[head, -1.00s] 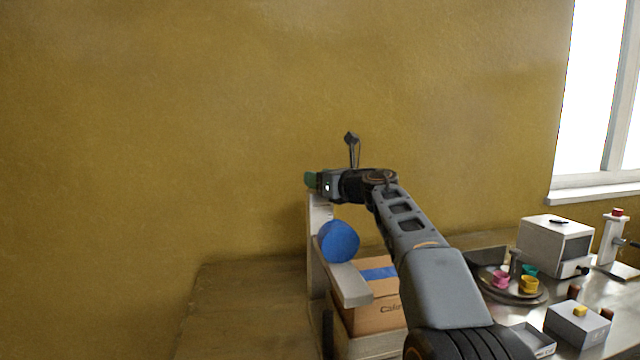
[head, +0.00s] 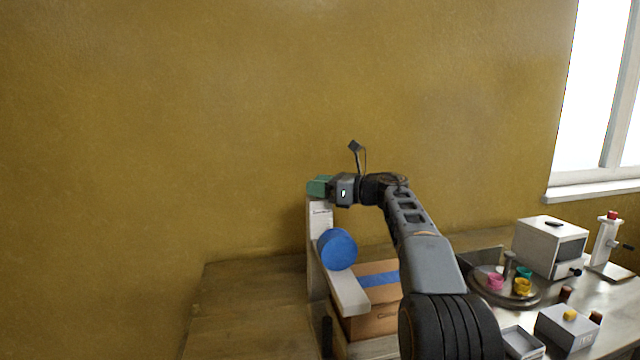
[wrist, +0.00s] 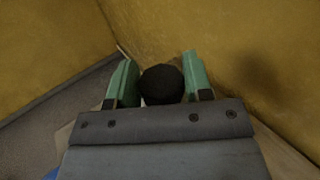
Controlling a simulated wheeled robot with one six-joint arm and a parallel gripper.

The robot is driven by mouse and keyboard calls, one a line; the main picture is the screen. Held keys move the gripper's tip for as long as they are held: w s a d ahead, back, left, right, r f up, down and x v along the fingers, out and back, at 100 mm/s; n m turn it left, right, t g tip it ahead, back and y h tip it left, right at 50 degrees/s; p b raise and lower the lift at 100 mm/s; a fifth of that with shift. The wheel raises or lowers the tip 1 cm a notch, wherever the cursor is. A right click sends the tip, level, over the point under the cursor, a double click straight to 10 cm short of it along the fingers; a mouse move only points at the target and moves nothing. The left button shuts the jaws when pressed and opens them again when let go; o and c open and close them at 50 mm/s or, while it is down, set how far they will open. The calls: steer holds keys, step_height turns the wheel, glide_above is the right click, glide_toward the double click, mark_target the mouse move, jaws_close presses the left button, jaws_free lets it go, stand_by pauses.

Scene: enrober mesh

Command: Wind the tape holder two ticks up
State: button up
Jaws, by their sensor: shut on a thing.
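The tape holder is a pale upright post (head: 317,215) with a blue tape roll (head: 336,249) on it, at the left of the carton in the head view. A round black knob (wrist: 161,84) shows in the wrist view; the head view does not show it. My gripper (head: 319,186) is at the top of the post. In the wrist view its green fingers (wrist: 160,83) stand on both sides of the knob and are shut on it. The holder's scale cannot be read here.
A brown carton (head: 385,268) with a blue strip of tape is beside the post, below my arm. Further right are a round tray (head: 488,293) with coloured cups, a white box-shaped machine (head: 550,247) and a grey box (head: 568,328). The wooden table at left is clear.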

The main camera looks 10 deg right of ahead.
steer(key=o, duration=0.9)
steer(key=shift+o, duration=0.2)
steer(key=b+v, duration=0.1)
steer(key=v, duration=1.2)
steer(key=shift+s+d, duration=0.25)
steer(key=shift+d, duration=0.05)
